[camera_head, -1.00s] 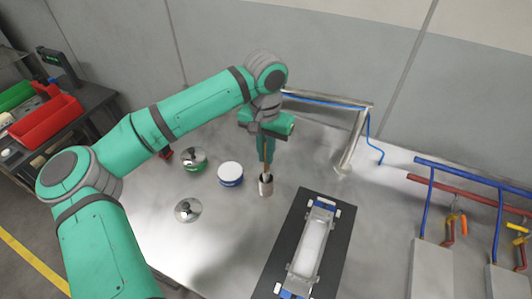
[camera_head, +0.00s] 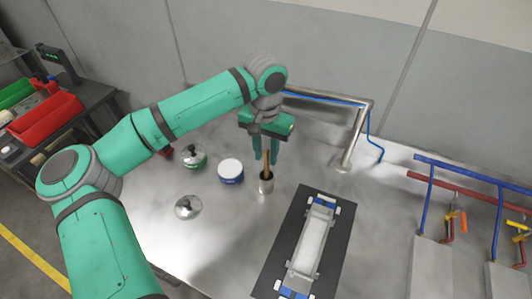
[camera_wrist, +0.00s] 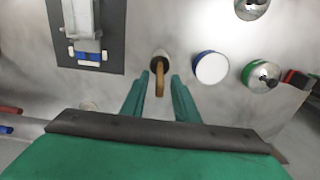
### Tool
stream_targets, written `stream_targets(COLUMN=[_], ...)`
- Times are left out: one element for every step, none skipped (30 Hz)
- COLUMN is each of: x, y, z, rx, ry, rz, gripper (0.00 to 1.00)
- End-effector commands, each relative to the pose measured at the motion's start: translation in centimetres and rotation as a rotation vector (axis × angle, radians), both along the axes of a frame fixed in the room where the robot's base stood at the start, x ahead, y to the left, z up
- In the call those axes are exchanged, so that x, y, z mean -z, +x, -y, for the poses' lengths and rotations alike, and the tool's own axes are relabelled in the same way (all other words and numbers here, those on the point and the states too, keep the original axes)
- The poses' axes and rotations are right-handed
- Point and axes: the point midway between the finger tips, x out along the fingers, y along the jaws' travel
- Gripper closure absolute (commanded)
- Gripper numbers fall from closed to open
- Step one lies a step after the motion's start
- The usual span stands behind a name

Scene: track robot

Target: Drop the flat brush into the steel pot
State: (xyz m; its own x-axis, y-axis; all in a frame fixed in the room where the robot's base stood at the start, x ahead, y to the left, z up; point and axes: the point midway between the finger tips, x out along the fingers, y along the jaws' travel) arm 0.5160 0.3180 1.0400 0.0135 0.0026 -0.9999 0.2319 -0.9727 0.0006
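In the wrist view my gripper (camera_wrist: 160,76) shows a gap between each finger and the handle.
A dark mat (camera_head: 335,238) with a white device lies to the right. A metal pipe frame (camera_head: 355,138) stands behind.

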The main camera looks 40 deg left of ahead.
Motion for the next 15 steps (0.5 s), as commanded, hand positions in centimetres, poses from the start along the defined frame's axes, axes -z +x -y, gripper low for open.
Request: stream_targets(x=[-0.3,-0.5,-0.9,-1.2,-1.7,-2.3,-2.9,-3.5,-4.4,-5.0,-5.6,-6.5,-7.1,-7.7,-8.5], y=[0.0,0.0,0.0,0.1,0.1,0.1,0.0,0.0,0.0,0.0,0.0,0.0,0.0,0.0,0.0], z=[0.0,0.0,0.0,0.0,-0.1,-0.1,-0.1,-0.1,-0.1,-0.1,-0.1,0.0,0.0,0.0,0.0], rx=[0.0,0.0,0.0,0.0,0.0,-0.001,-0.001,0.0,0.0,0.0,0.0,0.0,0.0,-0.001,0.0], ry=[0.0,0.0,0.0,0.0,0.003,0.004,0.004,0.004,0.005,0.003,0.004,0.005,0.003,0.004,0.003], rz=[0.001,0.001,0.001,0.002,0.002,0.002,0.002,0.002,0.002,0.001,0.001,0.002,0.002,0.002,0.001], gripper=[0.72,0.72,0.72,0.72,0.72,0.72,0.72,0.72,0.72,0.72,0.72,0.72,0.72,0.72,0.72])
